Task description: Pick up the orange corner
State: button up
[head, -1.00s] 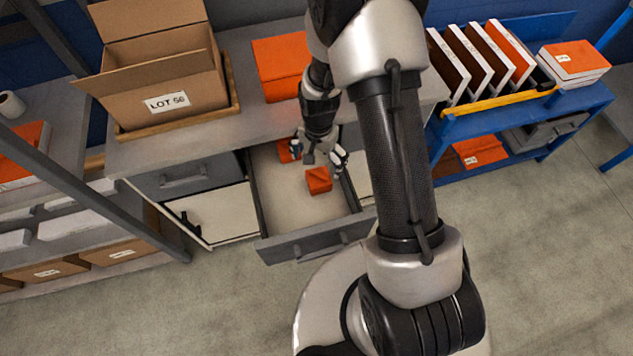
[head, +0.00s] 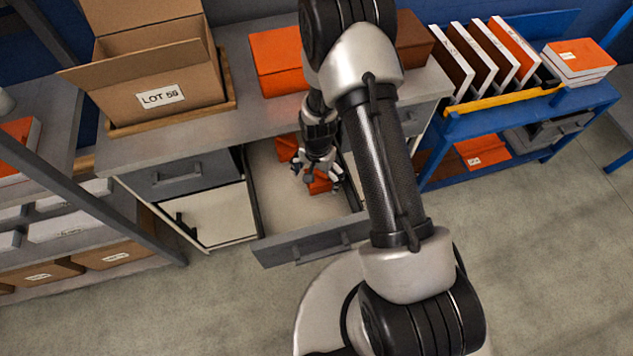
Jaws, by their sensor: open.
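An orange corner (head: 320,187) lies in the open drawer (head: 275,205), toward its right side. My gripper (head: 318,184) is open and reaches down into the drawer, over this corner and partly covering it. The fingers spread to either side of it in the picture; I cannot tell whether they touch it. A second orange piece (head: 286,148) sits farther back in the drawer, left of my gripper's wrist and partly hidden.
The drawer front (head: 310,243) and side walls surround the gripper closely. An open carton (head: 160,75) and an orange box (head: 277,62) stand on the grey counter (head: 200,135) above. A blue cart (head: 520,115) with upright panels is at right.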

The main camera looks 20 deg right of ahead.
jog(key=shift+c, duration=0.5)
jog(key=c, duration=0.8)
jog(key=shift+r, duration=0.1)
jog(key=shift+c, duration=0.2)
